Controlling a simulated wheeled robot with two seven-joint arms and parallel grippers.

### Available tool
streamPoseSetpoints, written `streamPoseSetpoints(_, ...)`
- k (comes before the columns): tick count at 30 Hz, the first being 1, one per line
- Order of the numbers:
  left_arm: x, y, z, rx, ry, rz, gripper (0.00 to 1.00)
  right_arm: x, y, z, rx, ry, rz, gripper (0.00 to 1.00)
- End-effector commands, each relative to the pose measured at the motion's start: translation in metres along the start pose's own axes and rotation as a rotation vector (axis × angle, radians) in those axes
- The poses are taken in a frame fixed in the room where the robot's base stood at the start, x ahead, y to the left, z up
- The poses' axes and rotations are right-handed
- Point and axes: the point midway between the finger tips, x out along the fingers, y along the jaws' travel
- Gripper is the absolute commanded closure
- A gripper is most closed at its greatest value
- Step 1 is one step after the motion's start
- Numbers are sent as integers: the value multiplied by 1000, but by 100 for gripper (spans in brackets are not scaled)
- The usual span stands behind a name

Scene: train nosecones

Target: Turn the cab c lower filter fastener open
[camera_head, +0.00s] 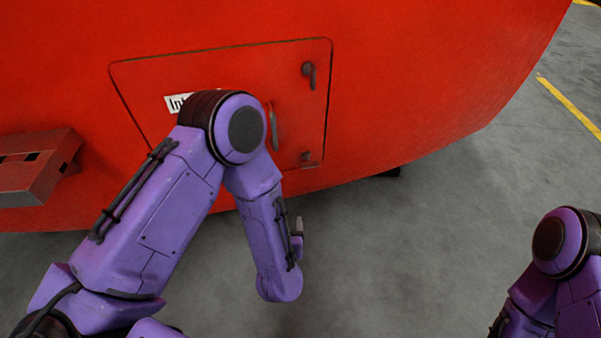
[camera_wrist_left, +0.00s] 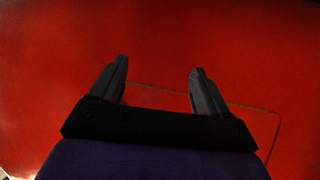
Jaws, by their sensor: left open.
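The lower filter fastener (camera_head: 306,156) is a small dark latch near the lower right corner of a red hatch panel (camera_head: 225,68). The upper fastener (camera_head: 308,74) near the top right corner has a dark lever hanging down. My left gripper (camera_wrist_left: 158,67) is open and empty in the left wrist view, its two dark fingers apart in front of the red surface. Part of the panel's outline shows behind it there, but no fastener is clear. In the head view my left arm bends down in front of the panel, and its gripper is mostly hidden.
A slim handle (camera_head: 272,126) and a white label (camera_head: 178,103) lie on the panel, partly beside my left arm. A red step (camera_head: 38,165) juts out at left. Grey floor (camera_head: 430,240) is clear between my arms; my right gripper is out of view.

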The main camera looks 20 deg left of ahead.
Motion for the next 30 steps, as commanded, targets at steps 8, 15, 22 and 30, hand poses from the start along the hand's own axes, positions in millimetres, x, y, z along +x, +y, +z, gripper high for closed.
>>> streamPoseSetpoints(8, -15, 93, -98, -45, 422, -203, 23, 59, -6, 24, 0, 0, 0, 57)
streamPoseSetpoints(15, 18, 83, -121, -46, 425, -223, 23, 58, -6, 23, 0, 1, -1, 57)
streamPoseSetpoints(22, 60, 73, -139, -45, 425, -219, 23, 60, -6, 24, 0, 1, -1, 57)
streamPoseSetpoints(30, 73, 71, -146, -40, 426, -215, 23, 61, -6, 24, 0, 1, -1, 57)
